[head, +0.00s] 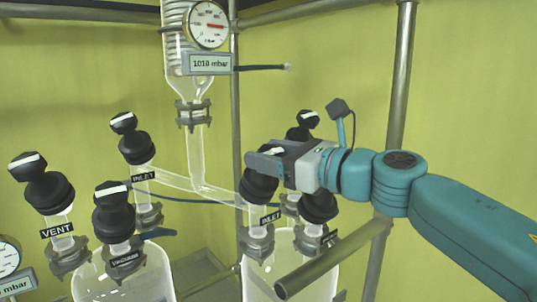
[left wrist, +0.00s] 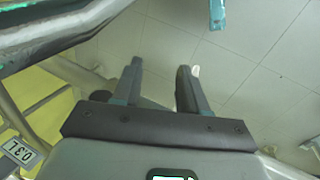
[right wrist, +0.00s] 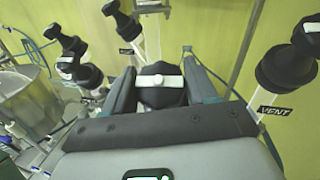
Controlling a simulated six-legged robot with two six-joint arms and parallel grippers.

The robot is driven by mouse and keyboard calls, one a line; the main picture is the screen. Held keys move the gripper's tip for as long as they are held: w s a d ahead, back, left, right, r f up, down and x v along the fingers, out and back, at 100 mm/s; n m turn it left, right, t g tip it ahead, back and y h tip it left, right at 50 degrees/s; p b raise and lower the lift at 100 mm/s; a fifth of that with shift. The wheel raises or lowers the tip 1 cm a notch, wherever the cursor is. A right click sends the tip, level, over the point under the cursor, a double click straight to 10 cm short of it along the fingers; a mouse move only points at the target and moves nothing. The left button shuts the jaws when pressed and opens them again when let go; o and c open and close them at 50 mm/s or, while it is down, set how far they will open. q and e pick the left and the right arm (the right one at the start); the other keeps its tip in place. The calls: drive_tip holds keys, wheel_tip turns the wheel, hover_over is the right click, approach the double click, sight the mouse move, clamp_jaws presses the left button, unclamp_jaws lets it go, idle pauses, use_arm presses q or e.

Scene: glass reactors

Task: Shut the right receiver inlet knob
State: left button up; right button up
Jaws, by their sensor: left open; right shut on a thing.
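The right receiver's inlet knob (head: 259,188) is black and sits on a glass neck above the label INLET, on the right glass receiver (head: 257,272). My right gripper (head: 268,160) is shut on the top of this knob, coming from the right. In the right wrist view the knob (right wrist: 162,96) is between the two fingers, its white bar lying crosswise from finger to finger. In the head view the fingers hide most of its top. My left gripper (left wrist: 160,80) is open and empty over the floor in the left wrist view; it is outside the head view.
Another black knob (head: 319,205) stands close below my right gripper, and one (head: 303,126) behind it. The left receiver (head: 135,280) carries inlet, vacuum and vent knobs. A pressure gauge (head: 208,25) reading 1010 mbar hangs above. Metal frame bars (head: 335,258) cross the front right.

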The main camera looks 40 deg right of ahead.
drive_tip(key=shift+c, duration=1.2)
drive_tip(key=shift+w, duration=0.1)
